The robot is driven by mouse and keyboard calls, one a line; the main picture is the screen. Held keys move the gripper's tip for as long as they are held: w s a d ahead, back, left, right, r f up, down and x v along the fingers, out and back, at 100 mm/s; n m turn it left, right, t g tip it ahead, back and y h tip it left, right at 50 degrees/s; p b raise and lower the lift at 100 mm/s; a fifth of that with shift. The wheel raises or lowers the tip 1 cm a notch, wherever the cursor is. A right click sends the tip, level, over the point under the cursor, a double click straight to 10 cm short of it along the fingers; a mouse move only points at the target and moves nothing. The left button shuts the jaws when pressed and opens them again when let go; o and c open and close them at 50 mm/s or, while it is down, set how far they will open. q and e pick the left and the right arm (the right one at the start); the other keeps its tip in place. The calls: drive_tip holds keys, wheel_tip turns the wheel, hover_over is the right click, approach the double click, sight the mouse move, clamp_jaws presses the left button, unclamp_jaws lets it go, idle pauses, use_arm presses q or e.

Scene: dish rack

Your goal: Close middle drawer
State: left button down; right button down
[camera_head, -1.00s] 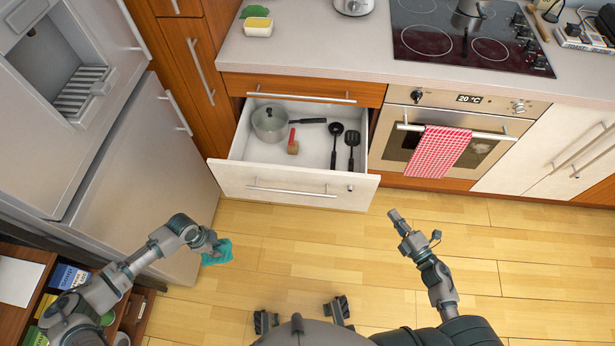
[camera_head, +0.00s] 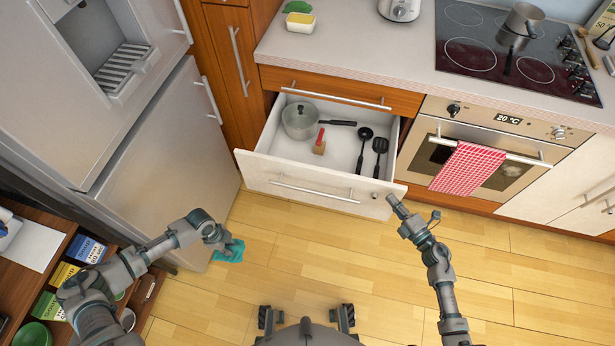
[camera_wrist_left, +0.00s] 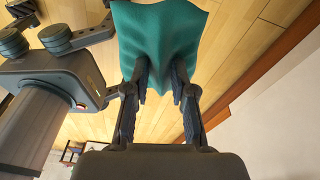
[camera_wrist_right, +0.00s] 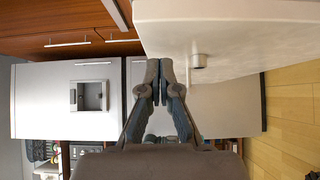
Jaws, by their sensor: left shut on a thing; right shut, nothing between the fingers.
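The middle drawer (camera_head: 258,173) stands pulled out below the counter. Its white front has a long metal handle (camera_head: 315,193). Inside are a pot (camera_head: 300,121), a red-handled brush-like item (camera_head: 320,142) and two black utensils (camera_head: 362,148). My right gripper (camera_head: 392,201) is shut and empty, close to the right end of the drawer front; I cannot tell whether they touch. In the right wrist view the white drawer panel (camera_wrist_right: 240,35) is right beyond its fingertips. My left gripper (camera_head: 225,243) is shut on a teal cloth (camera_wrist_left: 160,35), left of the drawer and over the floor.
A fridge (camera_head: 150,150) stands at the left. The oven (camera_head: 500,165) with a red checked towel (camera_head: 468,168) is right of the drawer. A shelf with boxes (camera_head: 62,275) is at the lower left. The wooden floor (camera_head: 300,260) before the drawer is clear.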

use_arm(q)
drive_tip(key=shift+a+f, duration=0.1)
drive_tip(key=shift+f, duration=0.1)
use_arm(e)
drive_tip(key=shift+w, duration=0.55)
use_arm(q)
drive_tip(key=shift+d+r, duration=0.15)
drive_tip(key=shift+d, duration=0.35)
use_arm(e)
drive_tip(key=shift+d+f, duration=0.1)
drive_tip(key=shift+d, duration=0.55)
use_arm(q)
drive_tip(key=shift+a, duration=0.1)
use_arm(e)
drive_tip(key=shift+w, duration=0.15)
